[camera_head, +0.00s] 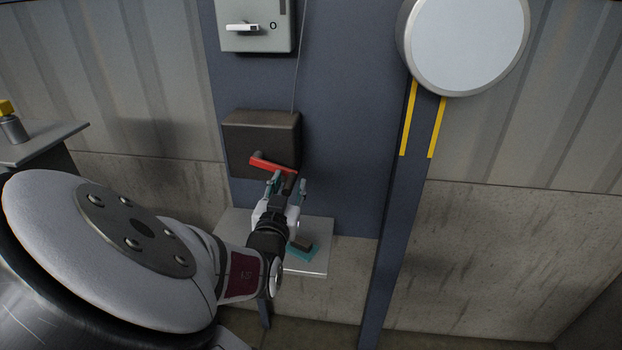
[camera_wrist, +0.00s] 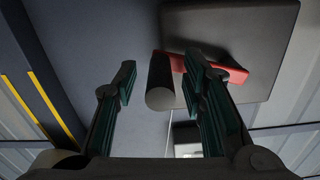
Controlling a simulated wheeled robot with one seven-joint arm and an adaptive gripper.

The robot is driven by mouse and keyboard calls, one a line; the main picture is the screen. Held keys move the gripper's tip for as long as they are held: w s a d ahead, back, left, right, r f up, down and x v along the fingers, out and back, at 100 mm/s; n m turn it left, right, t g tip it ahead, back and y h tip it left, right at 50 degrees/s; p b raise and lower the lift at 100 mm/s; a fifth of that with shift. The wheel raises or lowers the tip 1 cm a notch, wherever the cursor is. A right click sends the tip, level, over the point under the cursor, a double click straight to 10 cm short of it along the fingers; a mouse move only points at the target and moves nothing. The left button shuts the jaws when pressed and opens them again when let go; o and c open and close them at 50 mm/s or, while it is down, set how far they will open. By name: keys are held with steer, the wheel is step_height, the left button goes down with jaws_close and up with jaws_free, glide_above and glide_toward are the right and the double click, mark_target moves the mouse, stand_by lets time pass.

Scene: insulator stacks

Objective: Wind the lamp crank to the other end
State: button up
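The lamp crank has a red arm (camera_head: 272,164) on the front of a dark box (camera_head: 262,132) fixed to the blue-grey panel. The red arm points right and slightly down in the head view; it also shows in the wrist view (camera_wrist: 232,69). A dark cylindrical handle (camera_wrist: 160,84) sticks out from the arm's end. My gripper (camera_head: 287,187) is open, with its fingers on either side of the handle. In the wrist view my gripper (camera_wrist: 165,92) shows gaps on both sides of the handle, and I see no contact. The handle's far end is partly hidden in the head view.
A round pale lamp face (camera_head: 468,42) is at upper right, above yellow stripes (camera_head: 437,127). A grey switch box (camera_head: 254,40) hangs above the crank box. Below my gripper, a shelf (camera_head: 312,266) carries a teal and brown object (camera_head: 303,249). A side table (camera_head: 45,138) stands left.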

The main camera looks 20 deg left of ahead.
steer(key=shift+w+r, duration=0.1)
steer(key=shift+w, duration=0.15)
jaws_close()
steer(key=shift+w, duration=0.1)
